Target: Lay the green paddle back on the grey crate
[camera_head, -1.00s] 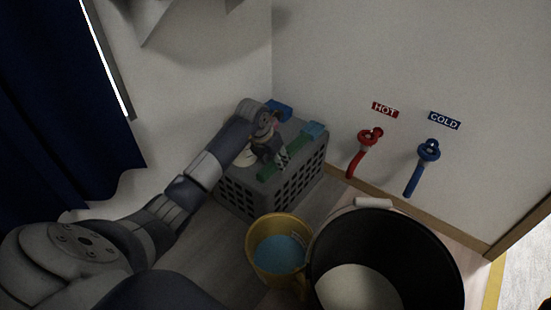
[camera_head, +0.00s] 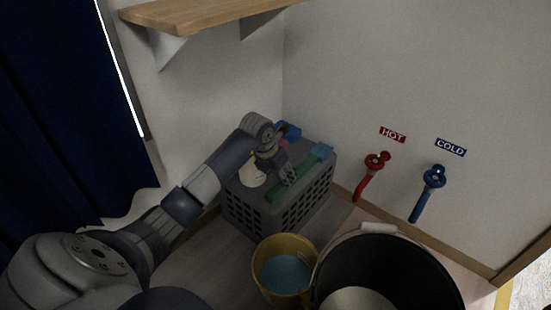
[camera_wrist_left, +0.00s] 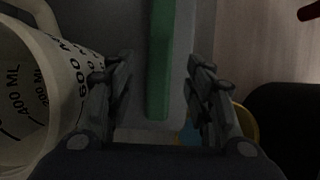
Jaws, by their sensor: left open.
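The green paddle (camera_head: 307,166) lies on the top of the grey crate (camera_head: 241,211), running from the front edge toward the back right, with a blue-teal piece at its far end. My left gripper (camera_head: 286,174) is just above the crate and hides the middle of the paddle. In the left wrist view, my left gripper (camera_wrist_left: 158,68) is open, and the green paddle (camera_wrist_left: 159,100) passes between its two fingers without either finger touching it. The height of the fingers over the crate top is hard to tell. My right gripper is not in view.
A white measuring jug (camera_wrist_left: 48,95) stands close to my left finger. A blue object (camera_head: 289,131) sits at the crate's back. A yellow bucket (camera_head: 262,273) and a large black bucket (camera_head: 400,262) stand in front. A wooden shelf (camera_head: 200,12) is above. Red and blue taps are on the wall.

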